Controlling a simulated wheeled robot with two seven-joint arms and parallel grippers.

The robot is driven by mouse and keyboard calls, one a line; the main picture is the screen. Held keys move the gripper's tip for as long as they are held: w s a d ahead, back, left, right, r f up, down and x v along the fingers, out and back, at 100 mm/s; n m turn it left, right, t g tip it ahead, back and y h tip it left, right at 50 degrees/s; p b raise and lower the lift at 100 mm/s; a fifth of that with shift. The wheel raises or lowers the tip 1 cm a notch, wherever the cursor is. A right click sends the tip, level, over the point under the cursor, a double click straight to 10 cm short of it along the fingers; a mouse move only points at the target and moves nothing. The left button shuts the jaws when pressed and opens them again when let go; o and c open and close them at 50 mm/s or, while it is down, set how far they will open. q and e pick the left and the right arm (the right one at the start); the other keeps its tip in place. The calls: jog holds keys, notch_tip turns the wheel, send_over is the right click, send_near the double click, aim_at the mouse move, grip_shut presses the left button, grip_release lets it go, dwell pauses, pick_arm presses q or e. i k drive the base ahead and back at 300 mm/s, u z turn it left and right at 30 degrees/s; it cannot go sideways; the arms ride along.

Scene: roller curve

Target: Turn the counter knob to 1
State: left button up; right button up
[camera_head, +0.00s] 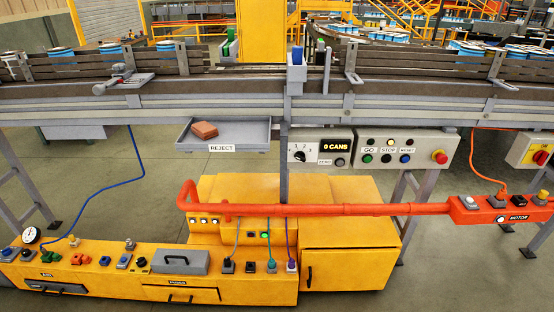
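The counter knob (299,156) is a small dark knob on a white dial plate, at the left of a grey counter panel (316,137) under the conveyor. Small numbers are printed above the knob; I cannot tell for certain which one it points to. Below the display are a small label and a black button (340,162). Neither of my grippers is in view, and nothing touches the knob.
A control box (406,148) with GO, STOP and RESET buttons adjoins on the right. Below, an orange-red rail (340,209) runs above a yellow cabinet (350,262). The conveyor (200,100) passes above.

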aim_at(299, 155)
jog(key=u, duration=0.5)
jog(key=i, duration=1.7)
jog(key=z, duration=0.85)
